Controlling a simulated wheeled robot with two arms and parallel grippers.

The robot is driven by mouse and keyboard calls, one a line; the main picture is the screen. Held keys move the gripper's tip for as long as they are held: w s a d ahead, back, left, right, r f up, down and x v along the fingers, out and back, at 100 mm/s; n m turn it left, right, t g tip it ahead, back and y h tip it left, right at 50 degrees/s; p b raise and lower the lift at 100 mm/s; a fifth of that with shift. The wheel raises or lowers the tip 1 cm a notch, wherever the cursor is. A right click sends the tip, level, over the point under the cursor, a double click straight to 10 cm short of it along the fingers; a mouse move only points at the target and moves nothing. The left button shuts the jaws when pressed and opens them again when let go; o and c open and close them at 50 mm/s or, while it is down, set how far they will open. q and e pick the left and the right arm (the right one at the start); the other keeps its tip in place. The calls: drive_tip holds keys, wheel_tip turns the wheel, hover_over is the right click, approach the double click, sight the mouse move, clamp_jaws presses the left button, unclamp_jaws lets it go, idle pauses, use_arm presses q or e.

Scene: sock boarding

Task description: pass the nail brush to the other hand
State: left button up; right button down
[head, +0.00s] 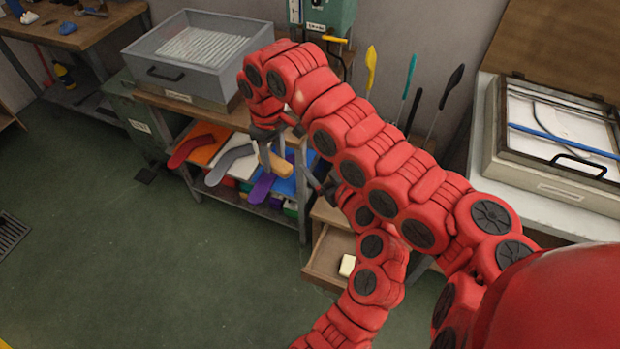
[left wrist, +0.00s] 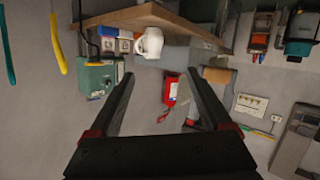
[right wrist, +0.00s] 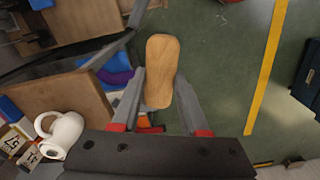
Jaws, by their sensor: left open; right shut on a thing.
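The nail brush (head: 275,163) is a tan wooden block with rounded ends. In the right wrist view the brush (right wrist: 162,70) stands out lengthwise beyond the fingers; its bristles are not visible. My right gripper (head: 271,150), the one further left in the head view, is shut on it and holds it in the air before the shelf rack. My left gripper (head: 322,186) is just right of it, partly hidden by the red arm. In the left wrist view the left gripper (left wrist: 163,90) is open, with nothing clearly between its fingers.
A rack with coloured sock shapes (head: 235,160) stands behind the grippers, under a grey bin (head: 195,55). An open wooden drawer (head: 325,262) holds a pale block (head: 347,265). A white mug (right wrist: 62,135) shows in the right wrist view. The green floor (head: 130,240) is clear.

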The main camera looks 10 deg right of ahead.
sight(289, 170)
use_arm(q)
drive_tip(key=s+a+r+n+g+y, duration=0.2)
drive_tip(key=s+a+n+y, duration=0.2)
drive_tip(key=s+n, duration=0.15)
drive_tip(key=shift+m+g+h, duration=0.3)
drive_tip(key=shift+m, duration=0.05)
drive_tip(key=x, duration=0.7)
drive_tip(key=shift+a+r, duration=0.1)
drive_tip(key=shift+c, duration=0.3)
drive_tip(key=c, duration=1.2)
clamp_jaws()
use_arm(e)
drive_tip(key=shift+c, duration=1.7)
unclamp_jaws()
